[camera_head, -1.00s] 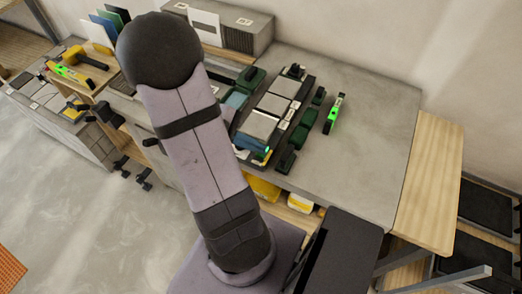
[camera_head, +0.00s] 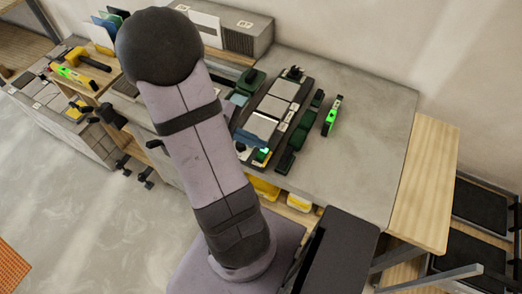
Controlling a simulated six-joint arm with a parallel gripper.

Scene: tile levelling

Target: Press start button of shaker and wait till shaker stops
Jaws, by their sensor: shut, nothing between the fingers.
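The device that looks like the shaker (camera_head: 273,112) is a long dark unit on the grey bench, right of my arm. Pale plates lie along its top, and a dark green strip (camera_head: 299,138) runs along its right side. A small lit green-and-white spot (camera_head: 263,154) shows at its near end, partly beside my arm. I cannot make out a start button or tell whether the device is moving. My arm stands in front of the device's left side. My gripper cannot be made out and seems hidden behind my arm.
A bright green level (camera_head: 332,116) lies right of the device. The grey bench top (camera_head: 375,125) is clear to the right, with a wooden panel (camera_head: 425,190) at its edge. Yellow tools (camera_head: 88,60) lie far left. Yellow bins (camera_head: 264,188) sit under the bench.

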